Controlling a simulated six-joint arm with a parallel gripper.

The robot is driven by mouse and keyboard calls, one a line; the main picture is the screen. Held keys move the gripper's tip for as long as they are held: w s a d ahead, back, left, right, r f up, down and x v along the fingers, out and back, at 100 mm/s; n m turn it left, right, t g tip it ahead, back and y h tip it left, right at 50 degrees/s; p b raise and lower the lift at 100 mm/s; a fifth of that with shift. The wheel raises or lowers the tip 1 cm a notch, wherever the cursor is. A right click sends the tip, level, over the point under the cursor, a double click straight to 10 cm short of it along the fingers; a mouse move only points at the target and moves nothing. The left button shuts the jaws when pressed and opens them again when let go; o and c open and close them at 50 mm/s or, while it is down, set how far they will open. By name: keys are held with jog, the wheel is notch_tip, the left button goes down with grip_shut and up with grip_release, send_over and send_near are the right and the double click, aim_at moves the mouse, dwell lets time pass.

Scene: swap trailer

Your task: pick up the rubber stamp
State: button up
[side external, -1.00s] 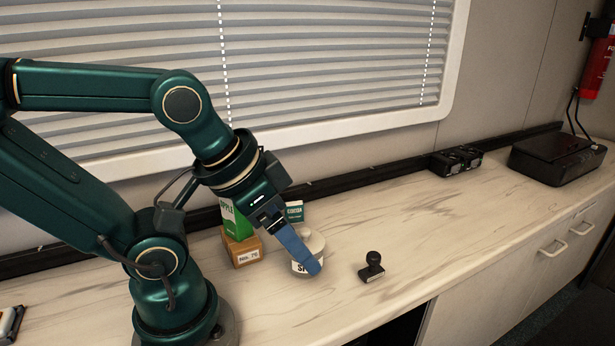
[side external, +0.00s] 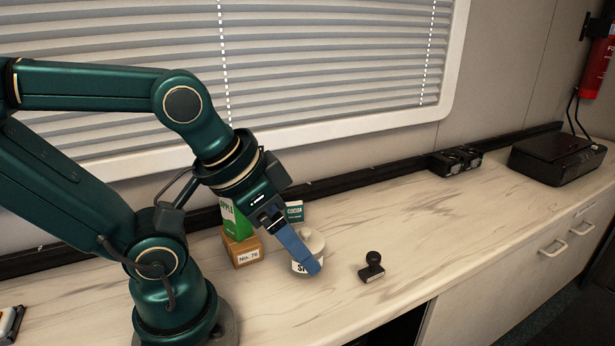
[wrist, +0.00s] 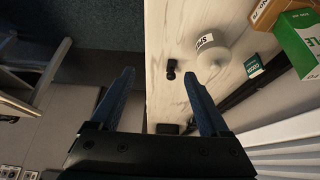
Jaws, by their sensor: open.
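The rubber stamp (side external: 372,268) is black with a round knob handle and a rectangular base. It stands upright on the pale counter (side external: 440,235), to the right of the white jar. It also shows in the wrist view (wrist: 171,69), ahead of the gap between my fingers. My gripper (side external: 312,266) has blue fingers and is open and empty. In the wrist view its two fingers (wrist: 158,88) are spread wide. In the side view the fingers overlap the white jar (side external: 314,243), hiding part of it, and are left of the stamp and apart from it.
A brown box (side external: 243,252), a green carton (side external: 236,220) and a cocoa box (side external: 295,212) stand behind my gripper. A black device (side external: 556,158) and a small black item (side external: 456,160) sit at the back right. The counter right of the stamp is clear.

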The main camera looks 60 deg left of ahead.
jog(key=shift+c, duration=0.9)
